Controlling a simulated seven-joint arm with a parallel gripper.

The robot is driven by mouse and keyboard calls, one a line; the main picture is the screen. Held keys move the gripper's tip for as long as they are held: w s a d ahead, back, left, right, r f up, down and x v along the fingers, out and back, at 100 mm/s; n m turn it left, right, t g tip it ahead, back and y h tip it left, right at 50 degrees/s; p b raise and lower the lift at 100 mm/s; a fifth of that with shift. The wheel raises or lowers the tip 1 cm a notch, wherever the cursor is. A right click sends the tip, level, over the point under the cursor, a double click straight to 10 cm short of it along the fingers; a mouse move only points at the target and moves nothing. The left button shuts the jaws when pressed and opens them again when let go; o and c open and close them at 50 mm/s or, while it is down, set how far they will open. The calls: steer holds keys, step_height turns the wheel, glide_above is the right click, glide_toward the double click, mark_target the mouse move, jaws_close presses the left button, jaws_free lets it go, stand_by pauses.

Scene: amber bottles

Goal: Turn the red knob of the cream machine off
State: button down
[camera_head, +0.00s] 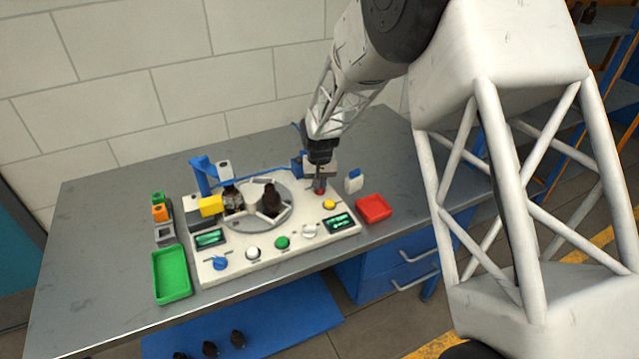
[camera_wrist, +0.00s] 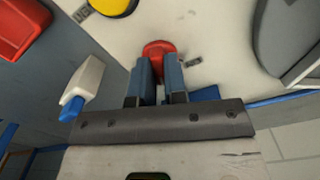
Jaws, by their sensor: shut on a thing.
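The cream machine (camera_head: 225,273) stands on the grey table, with a turntable, screens and several knobs and buttons on its top. Its red knob (camera_head: 320,187) is at the back right of the panel. My gripper (camera_head: 320,180) reaches down onto it from above. In the wrist view the red knob (camera_wrist: 158,49) shows between and just beyond the two blue-grey fingers of my gripper (camera_wrist: 160,80), which are shut on it. A small dark label lies beside the knob. The fingers hide part of the knob, and I cannot read its setting.
A yellow button (camera_head: 329,204) is close to the knob. A dark bottle (camera_head: 271,198) stands on the turntable (camera_head: 240,220). A green tray (camera_head: 172,275) lies left.

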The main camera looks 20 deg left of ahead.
steer(key=m, duration=0.5)
stand_by(0.4)
steer(key=c, duration=1.2)
jaws_free()
steer(key=shift+o, duration=0.2)
steer(key=shift+r, duration=0.1)
steer(key=shift+r, duration=3.85)
